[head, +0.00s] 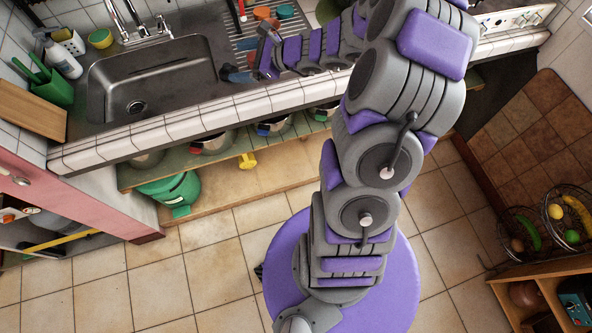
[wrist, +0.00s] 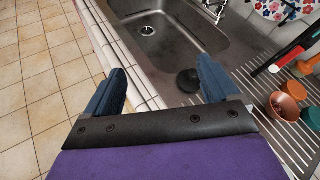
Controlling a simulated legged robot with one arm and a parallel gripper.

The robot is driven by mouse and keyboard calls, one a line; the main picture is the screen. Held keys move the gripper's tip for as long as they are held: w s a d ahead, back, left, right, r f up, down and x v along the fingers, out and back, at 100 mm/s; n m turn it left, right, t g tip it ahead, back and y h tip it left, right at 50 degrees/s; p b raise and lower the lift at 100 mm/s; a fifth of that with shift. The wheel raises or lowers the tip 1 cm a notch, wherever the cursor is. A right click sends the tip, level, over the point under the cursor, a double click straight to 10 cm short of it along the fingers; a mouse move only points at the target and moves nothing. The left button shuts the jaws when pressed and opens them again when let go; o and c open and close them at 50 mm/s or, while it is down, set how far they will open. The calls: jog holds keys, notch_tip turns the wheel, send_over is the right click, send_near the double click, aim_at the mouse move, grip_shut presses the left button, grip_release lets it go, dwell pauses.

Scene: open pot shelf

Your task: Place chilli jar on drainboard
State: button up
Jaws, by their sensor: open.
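The ribbed metal drainboard (head: 246,45) is right of the sink in the head view; its grooves also show in the wrist view (wrist: 293,148). My gripper (head: 231,74) is over the counter by the drainboard's near left end. In the wrist view my gripper (wrist: 160,66) is open, its blue fingers wide apart with nothing held. A small dark round object (wrist: 188,81) stands at the sink's edge by the right finger; I cannot tell whether it is the chilli jar. No jar is clearly identifiable as the chilli jar.
The steel sink (head: 150,75) lies left of my gripper. Orange (head: 262,13) and green (head: 285,11) round items stand at the drainboard's back. A copper-coloured bowl (wrist: 293,90) is at the wrist view's right. Pots sit on the shelf (head: 215,160) under the tiled counter edge.

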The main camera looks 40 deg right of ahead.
jog(key=s+a+r+n+g+y, duration=0.1)
jog(key=s+a+r+n+g, duration=0.25)
jog(key=s+a+n, duration=0.55)
jog(key=s+a+r+n+g, duration=0.3)
jog(key=s+a+n+g, duration=0.2)
jog(key=s+a, duration=0.4)
jog(key=s+a+n+g+h, duration=0.1)
jog(key=s+n+g+h, duration=0.2)
jog(key=s+n, duration=0.5)
jog(key=s+d+n+h, duration=0.2)
jog(key=s+d+h, duration=0.4)
jog(key=s+d, duration=0.3)
jog(key=s+g, duration=0.1)
jog(key=s, duration=0.2)
jog(key=shift+s+n+h, duration=0.15)
jog(key=shift+n+h, duration=0.15)
jog(key=shift+n, duration=0.1)
